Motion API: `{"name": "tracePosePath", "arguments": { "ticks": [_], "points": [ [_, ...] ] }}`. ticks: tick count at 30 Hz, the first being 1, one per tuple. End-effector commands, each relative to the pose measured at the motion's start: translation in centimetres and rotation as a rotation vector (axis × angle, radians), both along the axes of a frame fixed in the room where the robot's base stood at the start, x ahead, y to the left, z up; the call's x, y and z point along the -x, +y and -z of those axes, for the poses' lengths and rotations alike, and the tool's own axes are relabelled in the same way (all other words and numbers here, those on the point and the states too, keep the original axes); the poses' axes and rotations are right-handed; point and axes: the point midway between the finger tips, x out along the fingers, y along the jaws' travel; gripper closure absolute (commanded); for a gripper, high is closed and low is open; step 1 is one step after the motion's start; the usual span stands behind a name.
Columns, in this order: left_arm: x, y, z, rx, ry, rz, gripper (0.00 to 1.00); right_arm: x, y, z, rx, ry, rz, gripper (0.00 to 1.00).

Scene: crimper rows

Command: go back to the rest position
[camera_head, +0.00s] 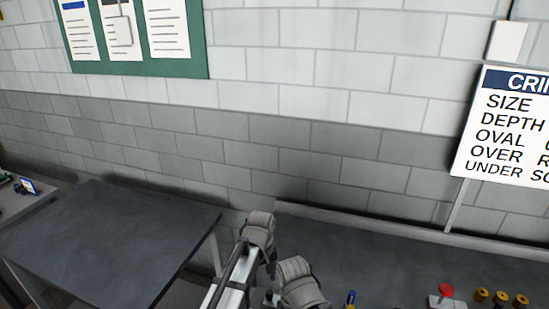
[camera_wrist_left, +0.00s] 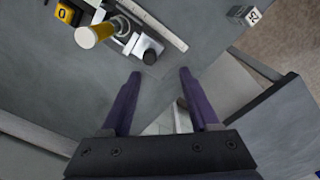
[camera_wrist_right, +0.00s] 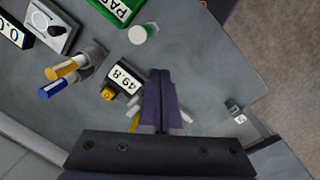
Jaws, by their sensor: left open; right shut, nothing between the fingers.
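My left gripper (camera_wrist_left: 160,74) is open in the left wrist view, its two dark purple fingers wide apart with nothing between them. It is over the grey bench top (camera_wrist_left: 215,55), apart from the objects there. My right gripper (camera_wrist_right: 160,75) is shut in the right wrist view, its fingers together and empty. Its tips are just right of a small display reading 49.8 (camera_wrist_right: 125,79); whether they are above it or level with it I cannot tell. In the head view, grey arm parts of mine stand at the bottom centre; fingertips are not clear there.
An empty dark table (camera_head: 105,240) stands left; a white sign (camera_head: 505,125) stands right.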

Motion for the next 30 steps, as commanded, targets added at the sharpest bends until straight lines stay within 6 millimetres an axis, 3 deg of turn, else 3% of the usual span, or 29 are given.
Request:
{"name": "tracePosePath", "arguments": {
  "ticks": [1, 6, 12, 19, 20, 30],
  "points": [
    [1.5, 1.7, 0.0, 0.0, -0.006, 0.028, 0.39, 0.0, 0.0, 0.0, 0.0, 0.0, 0.0, 1.0],
    [4.8, 6.4, 0.0, -0.001, -0.026, 0.165, 0.39, 0.0, 0.0, 0.0, 0.0, 0.0, 0.0, 1.0],
    [7.8, 10.1, 0.0, -0.007, -0.046, 0.295, 0.39, 0.0, 0.0, 0.0, 0.0, 0.0, 0.0, 1.0],
    [10.8, 13.1, -0.1, -0.017, -0.062, 0.412, 0.39, 0.0, 0.0, 0.0, 0.0, 0.0, 0.0, 1.0],
    [11.1, 13.3, 0.0, -0.019, -0.063, 0.427, 0.39, 0.0, 0.0, 0.1, 0.0, 0.0, 0.0, 1.0],
    [12.6, 8.1, 2.9, -0.045, -0.005, 0.562, 0.39, 0.0, 0.0, 2.9, 0.0, 0.0, -0.002, 1.0]
  ]
}}
